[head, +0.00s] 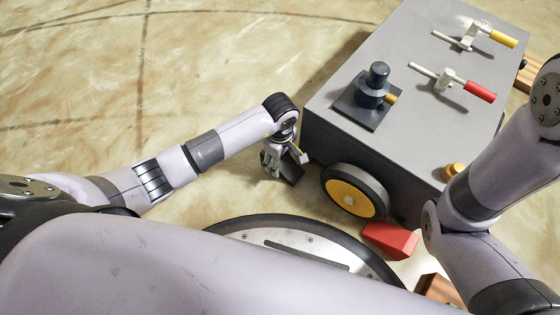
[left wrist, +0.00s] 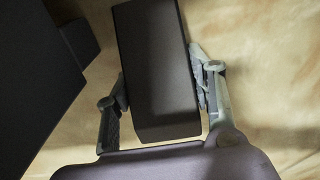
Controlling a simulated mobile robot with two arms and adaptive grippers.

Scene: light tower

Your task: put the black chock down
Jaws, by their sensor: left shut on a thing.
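The black chock (left wrist: 156,65) fills the middle of the left wrist view, between the two fingers of my left gripper (left wrist: 160,90). The fingers press on both of its sides. In the head view my left gripper (head: 281,162) points down beside the near left corner of the grey cart, and the black chock (head: 292,170) shows partly behind the fingers. The chock is close to the floor, but I cannot tell whether it touches it. My right arm comes in at the right, and its gripper is out of view.
The grey cart (head: 420,60) has a yellow-hubbed wheel (head: 354,191) just right of my left gripper. A red chock (head: 391,240) lies on the floor by that wheel. A wooden item (head: 437,290) lies at the lower right. The floor (head: 80,100) to the left is clear.

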